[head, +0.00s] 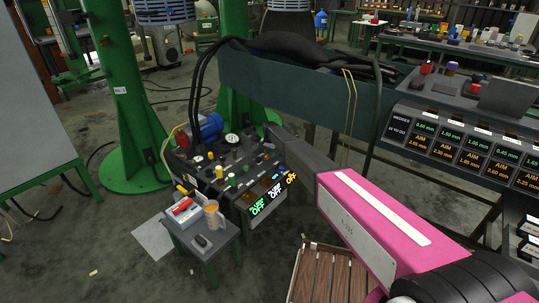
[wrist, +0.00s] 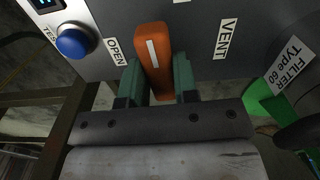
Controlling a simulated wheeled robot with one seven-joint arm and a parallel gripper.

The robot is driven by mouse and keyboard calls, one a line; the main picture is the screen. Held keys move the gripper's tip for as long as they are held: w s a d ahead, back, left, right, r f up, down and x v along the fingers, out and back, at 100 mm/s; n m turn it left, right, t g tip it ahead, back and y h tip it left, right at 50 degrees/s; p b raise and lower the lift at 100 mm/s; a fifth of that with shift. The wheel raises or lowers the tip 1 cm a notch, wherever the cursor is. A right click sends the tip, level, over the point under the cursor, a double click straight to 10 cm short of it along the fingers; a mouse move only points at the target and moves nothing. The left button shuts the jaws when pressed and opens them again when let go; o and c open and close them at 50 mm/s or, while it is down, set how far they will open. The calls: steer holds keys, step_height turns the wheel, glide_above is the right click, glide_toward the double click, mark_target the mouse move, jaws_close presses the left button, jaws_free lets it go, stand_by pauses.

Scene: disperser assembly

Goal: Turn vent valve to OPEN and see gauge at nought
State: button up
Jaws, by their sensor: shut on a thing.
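The vent valve's orange handle (wrist: 150,50), with a white stripe, stands out from a grey panel in the wrist view. My gripper (wrist: 160,80) has its green fingers on either side of the handle, shut on it. The OPEN label (wrist: 115,50) is left of the handle and the VENT label (wrist: 228,38) is right of it. The stripe runs nearly upright in the picture, tilted slightly. In the head view a white round gauge (head: 232,139) sits on top of the dark machine (head: 205,165); its needle is too small to read. The handle is not discernible there.
A blue button (wrist: 72,41) and a small display are left of the handle. A FILTER Type 60 label (wrist: 286,75) is at right. In the head view, a small table (head: 212,243) with a mug stands before the machine, and a wooden slatted crate (head: 325,275) is on the floor.

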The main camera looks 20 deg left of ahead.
steer(key=n, duration=0.4)
steer(key=shift+n, duration=0.4)
steer(key=n, duration=0.9)
steer(key=shift+n, duration=1.8)
steer(key=o, duration=0.9)
steer(key=shift+r, duration=0.1)
